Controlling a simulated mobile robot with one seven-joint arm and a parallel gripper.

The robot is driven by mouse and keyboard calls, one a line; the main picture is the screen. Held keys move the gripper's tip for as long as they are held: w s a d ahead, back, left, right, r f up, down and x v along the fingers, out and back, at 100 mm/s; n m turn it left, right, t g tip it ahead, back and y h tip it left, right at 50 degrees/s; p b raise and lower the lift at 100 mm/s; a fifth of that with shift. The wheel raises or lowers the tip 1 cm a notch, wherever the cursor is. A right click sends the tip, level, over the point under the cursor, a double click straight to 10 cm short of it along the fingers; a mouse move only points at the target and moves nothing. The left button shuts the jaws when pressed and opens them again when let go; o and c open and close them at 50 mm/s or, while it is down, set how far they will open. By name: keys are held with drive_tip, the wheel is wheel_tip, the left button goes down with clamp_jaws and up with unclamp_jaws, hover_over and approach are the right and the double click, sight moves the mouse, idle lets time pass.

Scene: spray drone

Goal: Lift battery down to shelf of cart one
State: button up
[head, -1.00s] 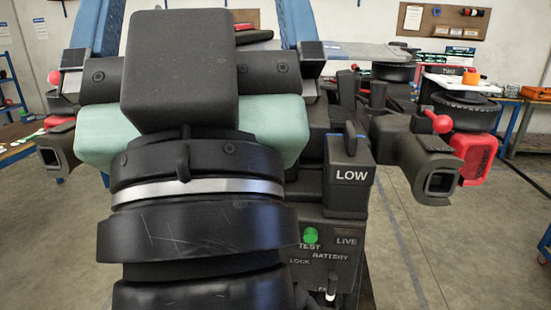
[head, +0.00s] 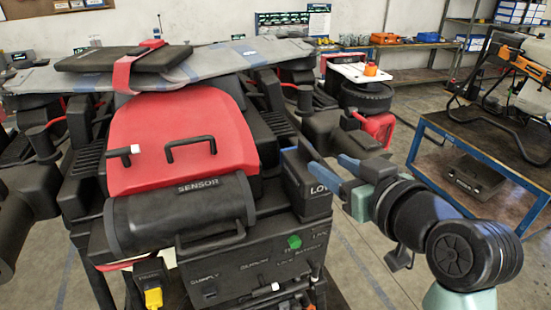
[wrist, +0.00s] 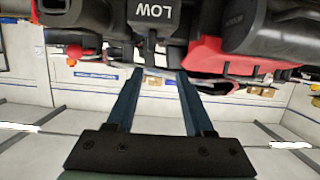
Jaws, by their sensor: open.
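The battery (head: 306,188) is a black box marked LOW, standing upright at the right side of the drone's dark body. In the wrist view the battery (wrist: 152,14) shows at the top, beyond the fingertips. My gripper (head: 325,162) reaches in from the right with its blue fingers near the battery's top right. In the wrist view my gripper (wrist: 159,72) is open, with nothing between the fingers. The head view does not show clearly whether a finger touches the battery. A blue-framed cart (head: 440,128) stands at the right; no number on it is readable.
A red cover (head: 185,135) and a black SENSOR roll (head: 190,212) sit left of the battery. A panel with a green button (head: 294,242) is below it. A black case (head: 472,178) lies on a lower level of the cart.

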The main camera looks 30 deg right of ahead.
sight(315, 155)
drive_tip(key=x, duration=0.2)
drive_tip(key=p+x, duration=0.1)
drive_tip(key=x, duration=0.1)
drive_tip(key=d+p+x, duration=0.1)
drive_tip(key=x, duration=0.1)
drive_tip(key=shift+f, duration=0.45)
drive_tip(key=shift+w+f+p, duration=0.15)
drive_tip(key=shift+w+p, duration=0.2)
drive_tip(key=shift+w, duration=0.1)
drive_tip(key=shift+w+d+f+p, duration=0.2)
drive_tip(key=shift+w+d+p, duration=0.25)
drive_tip(key=shift+p, duration=0.15)
drive_tip(key=shift+f+p+x, duration=0.15)
drive_tip(key=shift+p+x, duration=0.35)
drive_tip(key=shift+x, duration=0.5)
drive_tip(key=shift+f+p+x, duration=0.15)
drive_tip(key=shift+p+x, duration=0.3)
drive_tip(key=shift+x, duration=0.55)
drive_tip(key=shift+s, duration=0.1)
drive_tip(key=shift+c, duration=0.3)
clamp_jaws()
